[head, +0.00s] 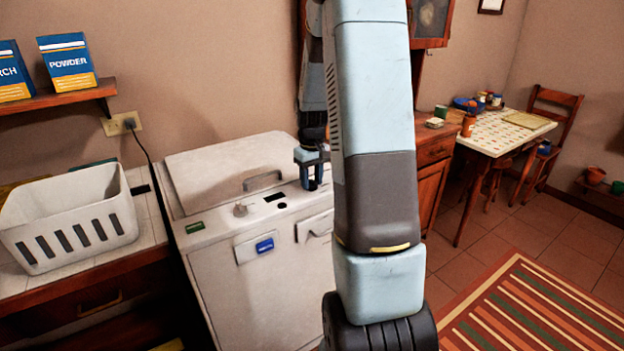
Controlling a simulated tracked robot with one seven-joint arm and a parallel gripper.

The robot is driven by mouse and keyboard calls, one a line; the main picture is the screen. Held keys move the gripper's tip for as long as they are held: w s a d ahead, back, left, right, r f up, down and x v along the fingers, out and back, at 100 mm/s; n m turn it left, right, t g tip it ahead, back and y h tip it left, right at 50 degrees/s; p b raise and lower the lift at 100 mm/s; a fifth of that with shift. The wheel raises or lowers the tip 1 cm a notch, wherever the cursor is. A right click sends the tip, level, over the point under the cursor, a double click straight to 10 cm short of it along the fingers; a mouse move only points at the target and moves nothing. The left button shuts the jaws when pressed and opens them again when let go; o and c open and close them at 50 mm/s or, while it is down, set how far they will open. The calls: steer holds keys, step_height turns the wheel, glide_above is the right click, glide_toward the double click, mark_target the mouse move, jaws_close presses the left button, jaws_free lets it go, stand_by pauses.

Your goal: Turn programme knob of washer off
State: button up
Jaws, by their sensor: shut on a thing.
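The white washer (262,290) stands against the wall left of centre, with its lid closed. A pale knob (240,210) sits on the left of its top panel, apart from my gripper. My gripper (311,184) points down at the right end of this panel, with its fingers close together. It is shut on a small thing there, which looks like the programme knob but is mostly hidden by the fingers. The mark on the knob cannot be made out. My arm hides the washer's right side.
A white basket (70,217) stands on the tiled counter left of the washer. A shelf (60,99) with boxes hangs above it. A dark cord runs down to the washer's left side. A table (500,132), a chair (553,110) and a striped rug (535,310) are at the right.

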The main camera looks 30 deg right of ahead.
mark_target(311, 180)
steer(key=shift+w, duration=0.1)
steer(key=o, duration=1.1)
steer(key=shift+c, duration=0.2)
step_height(311, 180, up, 14)
steer(key=shift+f, duration=0.15)
steer(key=shift+a, duration=0.1)
steer(key=s+a+r+t, duration=0.3)
steer(key=s+a+r, duration=0.6)
steer(key=s+a, duration=0.3)
steer(key=s+a+t, duration=0.2)
steer(key=s+a, duration=0.4)
steer(key=s, duration=0.8)
steer(key=shift+a+r+m+t, duration=0.2)
steer(key=shift+r+m+t, duration=0.1)
steer(key=shift+r, duration=0.05)
